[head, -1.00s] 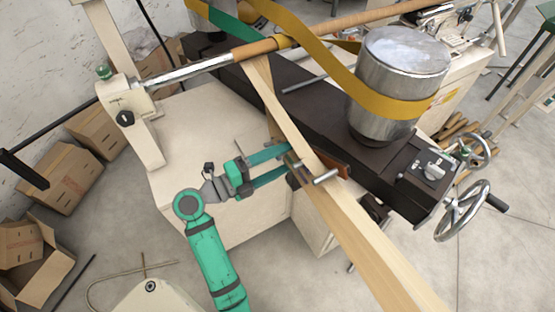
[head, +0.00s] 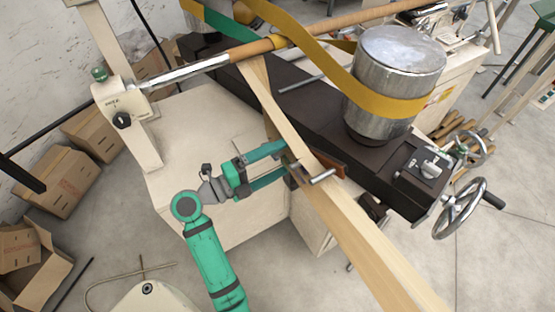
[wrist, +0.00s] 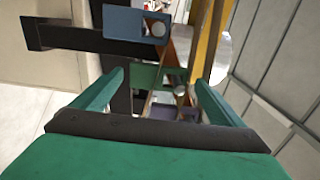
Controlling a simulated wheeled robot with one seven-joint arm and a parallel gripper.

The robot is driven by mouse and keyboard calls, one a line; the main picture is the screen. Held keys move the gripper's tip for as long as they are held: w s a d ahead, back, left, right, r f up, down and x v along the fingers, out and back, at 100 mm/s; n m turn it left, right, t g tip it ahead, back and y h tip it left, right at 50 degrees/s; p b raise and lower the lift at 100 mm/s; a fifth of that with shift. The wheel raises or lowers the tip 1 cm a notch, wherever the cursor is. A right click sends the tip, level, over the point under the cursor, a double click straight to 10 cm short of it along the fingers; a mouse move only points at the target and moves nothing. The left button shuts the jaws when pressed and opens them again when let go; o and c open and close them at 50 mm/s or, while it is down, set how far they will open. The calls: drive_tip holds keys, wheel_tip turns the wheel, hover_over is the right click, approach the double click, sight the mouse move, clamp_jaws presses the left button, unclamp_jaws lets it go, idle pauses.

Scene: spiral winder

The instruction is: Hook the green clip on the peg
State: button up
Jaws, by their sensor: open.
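My gripper (wrist: 160,98) is open, its two green fingers apart on either side of the green clip (wrist: 160,76) in the wrist view. The clip lies beyond the fingertips' gap, with neither finger visibly touching it. A round silver peg end (wrist: 180,95) shows just below the clip's right part. I cannot tell whether the clip is around the peg or beside it. In the head view my gripper (head: 287,157) reaches to the wooden strip by a silver peg (head: 322,176). The green clip cannot be made out there.
A blue clip (wrist: 122,22) sits above the green one, with another round end in its opening. A purple piece (wrist: 172,112) lies below. The long wooden strip (head: 345,220), dark machine beam (head: 315,108) and metal drum (head: 395,75) are close to my gripper.

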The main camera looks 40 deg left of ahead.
drive_tip(key=v, duration=1.1)
drive_tip(key=d+r+n+t, duration=0.2)
drive_tip(key=d+n+t, duration=0.2)
drive_tip(key=d, duration=0.7)
drive_tip(key=d+r+n+t, duration=0.2)
drive_tip(key=d+n+t, duration=0.25)
drive_tip(key=d, duration=0.65)
drive_tip(key=s+d+f+n+g+y, duration=0.3)
drive_tip(key=s+d+f+n+g, duration=0.1)
drive_tip(key=s+f+n+g, duration=0.1)
drive_tip(key=s+d+f+n+g+y, duration=0.4)
drive_tip(key=s+f+n, duration=0.4)
drive_tip(key=f, duration=0.3)
drive_tip(key=shift+s+d+n+g, duration=0.35)
drive_tip(key=shift+d+n+g, duration=0.15)
drive_tip(key=shift+d, duration=0.2)
drive_tip(key=shift+f, duration=0.1)
